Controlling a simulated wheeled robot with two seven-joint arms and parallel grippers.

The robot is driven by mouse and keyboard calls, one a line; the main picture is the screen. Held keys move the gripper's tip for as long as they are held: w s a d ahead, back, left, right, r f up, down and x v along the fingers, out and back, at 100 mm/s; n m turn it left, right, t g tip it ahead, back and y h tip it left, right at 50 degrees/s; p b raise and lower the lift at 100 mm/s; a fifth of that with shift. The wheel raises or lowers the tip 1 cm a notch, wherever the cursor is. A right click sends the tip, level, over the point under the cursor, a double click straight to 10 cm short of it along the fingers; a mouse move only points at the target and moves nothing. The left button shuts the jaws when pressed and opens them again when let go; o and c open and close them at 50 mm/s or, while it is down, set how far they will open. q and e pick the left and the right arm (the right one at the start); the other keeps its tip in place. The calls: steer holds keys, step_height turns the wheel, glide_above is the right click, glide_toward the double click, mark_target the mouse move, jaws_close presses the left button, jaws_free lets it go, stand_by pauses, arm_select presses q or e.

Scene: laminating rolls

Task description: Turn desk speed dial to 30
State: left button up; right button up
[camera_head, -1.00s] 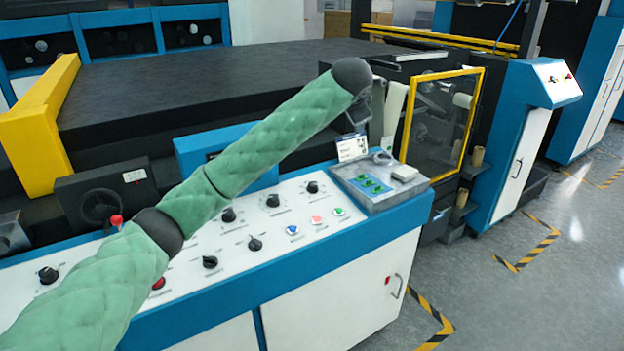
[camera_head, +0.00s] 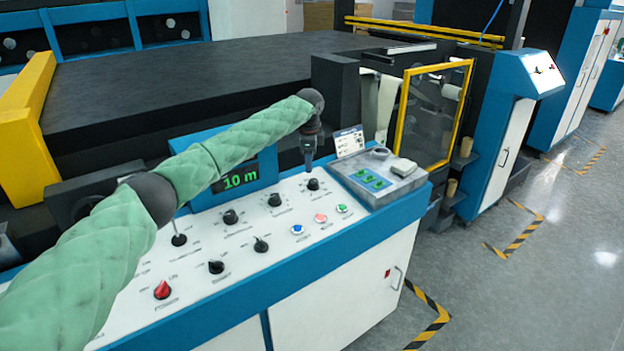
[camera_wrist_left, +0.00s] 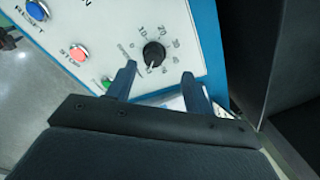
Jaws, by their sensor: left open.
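The speed dial, a black knob (camera_wrist_left: 154,53) with a ring of printed numbers, is on the white panel in the left wrist view. A small pale mark shows near its lower edge; its exact setting is too small to read surely. In the head view the same knob (camera_head: 313,184) is at the right of the back row. My left gripper (camera_head: 308,163) points down just above it. In the left wrist view the open fingers (camera_wrist_left: 158,72) lie to either side, just below the knob in the picture, with nothing between them. My right gripper is not in view.
A green display (camera_head: 240,180) reads "10 m". Other black knobs (camera_head: 231,216), blue, red and green buttons (camera_head: 320,218) and a grey box with green keys (camera_head: 374,180) share the panel. A dark block (camera_head: 335,88) stands behind the gripper.

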mark_target(313, 181)
arm_select(q)
steer(key=shift+s+d+m, duration=0.3)
steer(key=shift+d+m, duration=0.1)
steer(key=shift+m, duration=1.1)
steer(key=shift+w+d+f+p, duration=0.15)
steer(key=shift+f+p, duration=0.55)
steer(key=shift+f, duration=1.25)
steer(key=shift+w+a+f+p, duration=0.2)
steer(key=shift+f+p, duration=0.5)
steer(key=shift+f, duration=1.2)
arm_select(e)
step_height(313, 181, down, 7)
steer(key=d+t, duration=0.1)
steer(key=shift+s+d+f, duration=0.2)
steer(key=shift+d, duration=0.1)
arm_select(q)
steer(key=c, duration=1)
